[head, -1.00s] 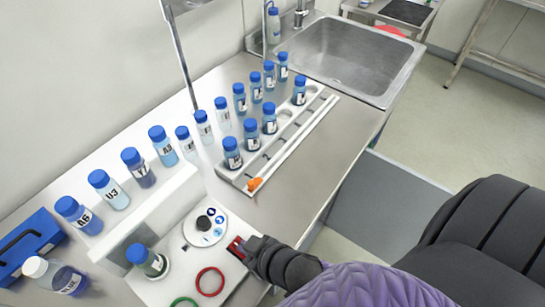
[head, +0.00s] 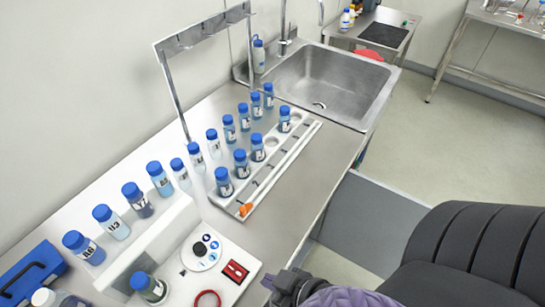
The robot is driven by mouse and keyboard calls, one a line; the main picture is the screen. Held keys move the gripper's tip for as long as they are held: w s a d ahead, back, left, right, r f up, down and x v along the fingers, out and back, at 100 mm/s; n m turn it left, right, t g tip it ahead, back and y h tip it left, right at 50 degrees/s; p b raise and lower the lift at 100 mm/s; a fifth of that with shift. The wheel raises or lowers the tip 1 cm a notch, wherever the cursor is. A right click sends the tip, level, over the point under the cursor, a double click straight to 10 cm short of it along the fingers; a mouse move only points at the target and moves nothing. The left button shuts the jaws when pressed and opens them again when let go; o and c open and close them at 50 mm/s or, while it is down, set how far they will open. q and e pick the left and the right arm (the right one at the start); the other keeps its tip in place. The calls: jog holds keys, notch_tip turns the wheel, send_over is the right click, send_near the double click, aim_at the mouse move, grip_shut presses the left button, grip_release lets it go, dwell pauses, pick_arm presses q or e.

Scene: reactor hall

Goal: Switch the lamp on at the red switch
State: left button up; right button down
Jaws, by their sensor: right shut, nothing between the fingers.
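The red switch (head: 236,271) is a small red rocker on the right side of a white panel (head: 208,278) on the bench. It shows uncovered. My right gripper (head: 270,281) is shut and empty, just to the right of the panel at the bottom of the view, apart from the switch. A metal frame with an overhead bar (head: 205,29) stands behind the bottles; I cannot tell whether it carries the lamp or whether any light is lit. My left gripper is not in view.
The panel also has a round dial (head: 200,254) and a red ring (head: 207,299). A white rack (head: 283,165) with blue-capped bottles stands behind it, and more bottles line the left. A sink (head: 325,85) is at the back.

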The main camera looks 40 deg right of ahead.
jog(key=shift+w+a+r+t+b, duration=0.25)
jog(key=shift+w+a+t+b, duration=0.05)
jog(key=shift+w, duration=0.35)
jog(key=b, duration=0.2)
send_over(236, 271)
jog(key=s, duration=0.1)
jog(key=f, duration=0.5)
jog(key=shift+d+f, duration=0.2)
jog(key=shift+f, duration=0.2)
jog(key=f+b, duration=0.1)
jog(key=w+f, duration=0.1)
jog(key=f, duration=0.1)
jog(key=shift+a+f+b, duration=0.2)
jog(key=shift+f+b, duration=0.05)
jog(key=shift+b, duration=0.15)
jog(key=shift+f, duration=0.3)
